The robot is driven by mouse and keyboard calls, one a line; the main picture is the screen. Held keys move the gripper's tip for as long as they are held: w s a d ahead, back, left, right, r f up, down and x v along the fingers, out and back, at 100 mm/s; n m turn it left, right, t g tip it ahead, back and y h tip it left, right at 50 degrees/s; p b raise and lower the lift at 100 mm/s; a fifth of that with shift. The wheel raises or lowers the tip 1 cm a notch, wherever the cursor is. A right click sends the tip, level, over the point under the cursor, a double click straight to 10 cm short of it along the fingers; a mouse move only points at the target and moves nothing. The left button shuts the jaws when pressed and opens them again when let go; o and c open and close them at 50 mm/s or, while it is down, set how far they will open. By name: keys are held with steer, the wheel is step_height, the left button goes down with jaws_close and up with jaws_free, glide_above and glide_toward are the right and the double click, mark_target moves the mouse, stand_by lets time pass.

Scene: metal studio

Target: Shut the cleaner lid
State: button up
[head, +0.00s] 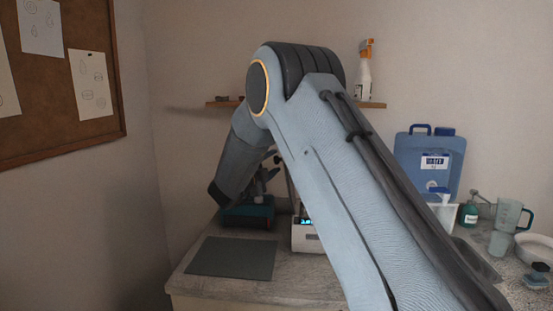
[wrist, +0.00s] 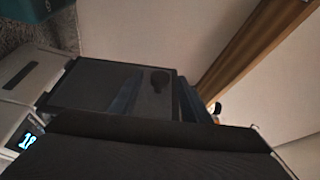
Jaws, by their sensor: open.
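The cleaner (head: 305,237) is a white box with a lit blue display on the counter, partly hidden behind my arm in the head view. Its display side (wrist: 22,135) shows at the left edge of the wrist view. The dark lid (wrist: 95,85) appears raised from the body, with a round dark knob-like part near its far end. In the head view my arm hides most of the lid. My gripper (wrist: 150,155) is a dark shape along the bottom of the wrist view, close to the lid; it is open and holds nothing visible. Contact cannot be told.
A teal-based device (head: 247,215) stands left of the cleaner. A dark mat (head: 232,258) lies in front on the counter. A wall shelf (head: 225,104) carries a spray bottle (head: 364,75). A blue jug (head: 430,160), a measuring jug (head: 507,220) and a sink are to the right.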

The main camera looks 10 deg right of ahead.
mark_target(276, 160)
steer(key=shift+p+x, duration=0.35)
steer(key=shift+x, duration=1.2)
steer(key=shift+s, duration=0.1)
steer(key=shift+c, duration=0.4)
jaws_close()
